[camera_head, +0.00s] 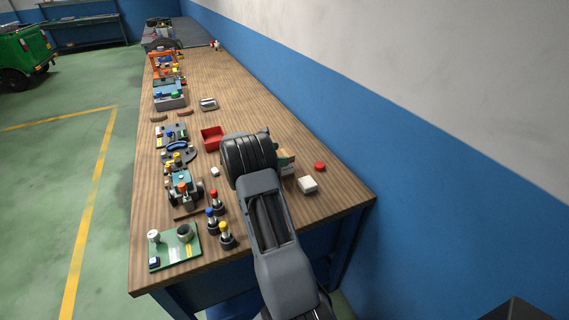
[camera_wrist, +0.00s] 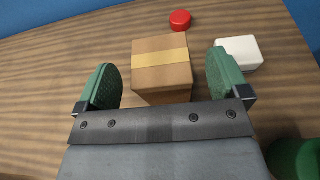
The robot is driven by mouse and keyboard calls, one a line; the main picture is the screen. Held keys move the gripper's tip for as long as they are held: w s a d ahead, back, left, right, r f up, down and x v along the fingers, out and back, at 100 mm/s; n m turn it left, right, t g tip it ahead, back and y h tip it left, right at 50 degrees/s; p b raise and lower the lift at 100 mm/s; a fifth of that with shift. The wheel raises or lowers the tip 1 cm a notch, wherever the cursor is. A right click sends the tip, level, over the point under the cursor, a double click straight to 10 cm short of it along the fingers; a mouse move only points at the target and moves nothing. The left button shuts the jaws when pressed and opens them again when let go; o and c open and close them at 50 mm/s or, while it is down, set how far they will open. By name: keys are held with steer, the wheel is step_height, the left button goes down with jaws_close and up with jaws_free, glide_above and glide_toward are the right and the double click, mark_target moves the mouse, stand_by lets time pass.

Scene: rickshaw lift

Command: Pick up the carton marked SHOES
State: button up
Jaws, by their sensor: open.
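A small brown carton (camera_wrist: 162,68) with a yellowish tape strip across its top stands on the wooden workbench. No SHOES marking can be read on the faces I see. My gripper (camera_wrist: 161,62) is open, with one green finger to the left of the carton and one to the right. A gap shows between each finger and the carton, and nothing is held. The carton's near lower part is hidden behind my gripper's body. In the head view my arm hides most of that spot.
A red round piece (camera_wrist: 180,20) lies beyond the carton, and a white block (camera_wrist: 238,52) lies to its right. A red tray (camera_head: 212,138) and several toy-like fixtures line the workbench (camera_head: 215,75). A blue and white wall runs along its right side.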

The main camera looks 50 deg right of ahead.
steer(key=x, duration=0.2)
steer(key=shift+s+d+f, duration=0.1)
steer(key=shift+s+d, duration=0.05)
steer(key=shift+d, duration=0.2)
steer(key=c, duration=1.4)
steer(key=shift+o, duration=0.2)
